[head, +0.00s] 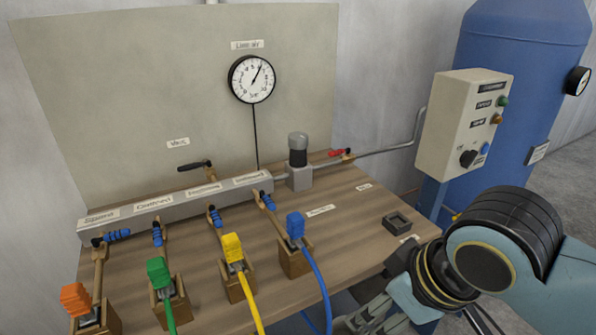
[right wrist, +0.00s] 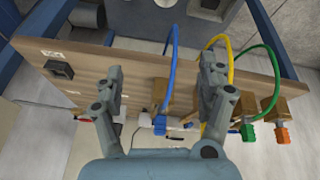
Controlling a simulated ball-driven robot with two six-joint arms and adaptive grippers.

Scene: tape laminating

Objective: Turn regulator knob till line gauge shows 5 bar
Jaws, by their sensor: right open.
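The regulator knob (head: 298,140) is a black ribbed cap on a grey block (head: 299,177) at the right end of the manifold. The line gauge (head: 251,79) is a round white dial on the back panel. Its needle points up and slightly right; the numbers are too small to read surely. My right gripper (head: 376,318) is at the bottom right, in front of the table and well apart from the knob. In the right wrist view my right gripper (right wrist: 164,72) has its fingers wide apart with nothing held. The knob is hard to make out there. My left gripper is not in view.
The manifold (head: 170,205) carries several blue-handled valves. Orange, green, yellow and blue connectors (head: 295,225) stand in wooden holders, some with hoses. A red-handled valve (head: 340,153) is right of the regulator. A control box (head: 465,125) and blue tank (head: 525,60) stand at right.

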